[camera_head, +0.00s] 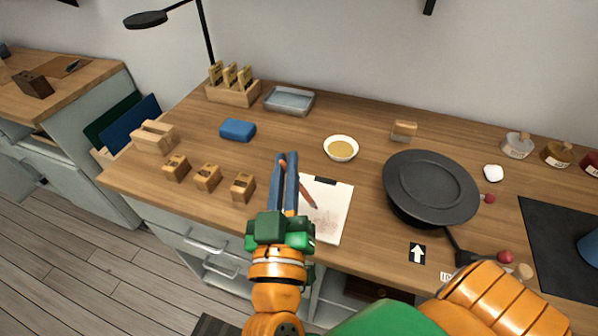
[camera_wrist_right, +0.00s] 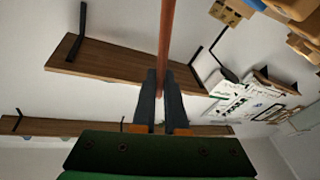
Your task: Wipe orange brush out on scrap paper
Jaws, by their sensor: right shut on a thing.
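The scrap paper (camera_head: 333,220) is a white sheet with a dark clip at its top edge, lying on the wooden bench; it bears faint reddish marks. My right gripper (camera_head: 286,158) is over the bench beside the paper's left edge. It is shut on a thin brown brush (camera_head: 307,196), whose lower end slants over the paper. I cannot tell whether the tip touches the sheet. In the right wrist view the brown handle (camera_wrist_right: 166,40) stands between the two dark fingers (camera_wrist_right: 159,90). The bristles and any orange colour are not clear. My left gripper is not in view.
A small bowl of yellowish liquid (camera_head: 341,149) stands behind the paper. A black pan (camera_head: 431,186) is to the right. Wooden blocks (camera_head: 208,177), a blue sponge (camera_head: 238,130), a grey tray (camera_head: 289,101) and a wooden rack (camera_head: 232,94) are to the left and back.

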